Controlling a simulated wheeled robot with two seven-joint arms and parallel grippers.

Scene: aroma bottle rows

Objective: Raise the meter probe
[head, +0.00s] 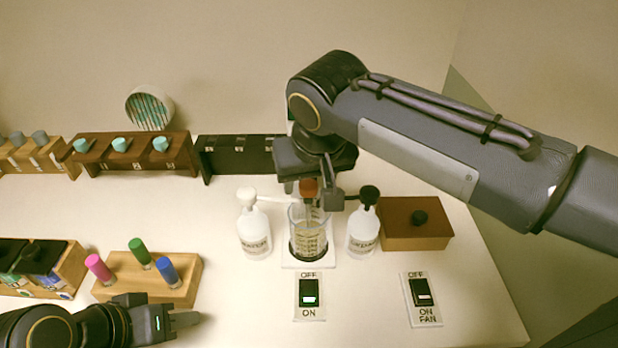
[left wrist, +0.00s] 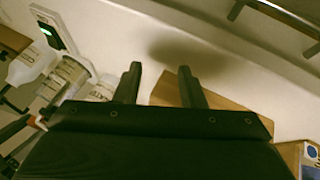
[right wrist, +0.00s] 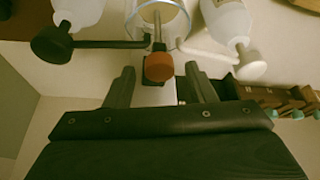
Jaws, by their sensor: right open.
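The meter probe, with an orange-red cap (head: 309,187), stands in the glass beaker (head: 309,243). The cap also shows in the right wrist view (right wrist: 159,67). My right gripper (head: 312,190) is over the beaker, pointing down. In the right wrist view its open fingers (right wrist: 160,88) have the cap just ahead, roughly between the fingertips. I cannot tell whether they touch it. My left gripper (head: 188,320) is low at the front left, near the marker block. Its two fingers stand apart with nothing between them in the left wrist view (left wrist: 160,85).
White bottles stand left (head: 253,235) and right (head: 363,233) of the beaker, close to it. A wooden block (head: 180,292) holds pink, green and blue pens. Two switches (head: 310,297) (head: 421,299) lie in front. A brown box (head: 412,237) is at right. Racks line the back.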

